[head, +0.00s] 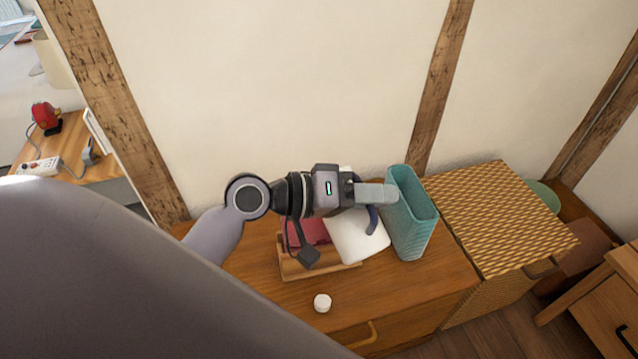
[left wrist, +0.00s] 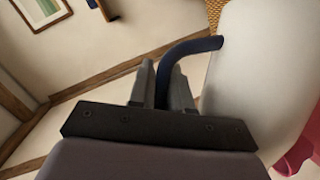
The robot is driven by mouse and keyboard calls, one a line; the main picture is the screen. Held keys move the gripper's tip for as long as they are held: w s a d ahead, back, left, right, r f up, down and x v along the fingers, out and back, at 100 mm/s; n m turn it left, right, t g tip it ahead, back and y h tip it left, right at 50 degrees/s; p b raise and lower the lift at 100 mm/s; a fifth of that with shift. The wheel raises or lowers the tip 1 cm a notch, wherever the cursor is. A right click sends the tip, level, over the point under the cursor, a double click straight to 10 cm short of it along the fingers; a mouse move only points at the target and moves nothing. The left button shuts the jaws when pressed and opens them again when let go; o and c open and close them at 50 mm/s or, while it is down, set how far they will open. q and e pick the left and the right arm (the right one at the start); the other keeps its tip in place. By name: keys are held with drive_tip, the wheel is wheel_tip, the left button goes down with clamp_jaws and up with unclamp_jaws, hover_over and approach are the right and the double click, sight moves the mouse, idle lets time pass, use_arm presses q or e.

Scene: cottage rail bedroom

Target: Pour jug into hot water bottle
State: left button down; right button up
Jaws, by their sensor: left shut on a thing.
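My left gripper (head: 378,194) is shut on the dark blue handle of the white jug (head: 360,238). In the left wrist view the fingers (left wrist: 161,86) close around this handle, and the white jug body (left wrist: 262,75) fills the right side. The red hot water bottle (head: 311,232) lies in a wooden tray (head: 290,268) on the cabinet, just left of the jug. My right gripper is out of view.
A teal basket (head: 412,225) stands close to the right of the jug. A small white cap (head: 322,302) lies on the cabinet top (head: 270,300) in front of the tray. A woven chest (head: 500,215) stands at the right. The wall is close behind.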

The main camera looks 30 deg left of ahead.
sight(369, 231)
use_arm(q)
drive_tip(key=shift+w+a+r+n+h, duration=0.3)
drive_tip(key=shift+a+r+n, duration=0.15)
drive_tip(key=shift+r, duration=0.25)
drive_tip(key=shift+w+a+r+n+h, duration=0.25)
drive_tip(key=shift+a+r+n, duration=0.2)
drive_tip(key=shift+r, duration=0.25)
idle(3.2)
drive_tip(key=shift+s, duration=0.1)
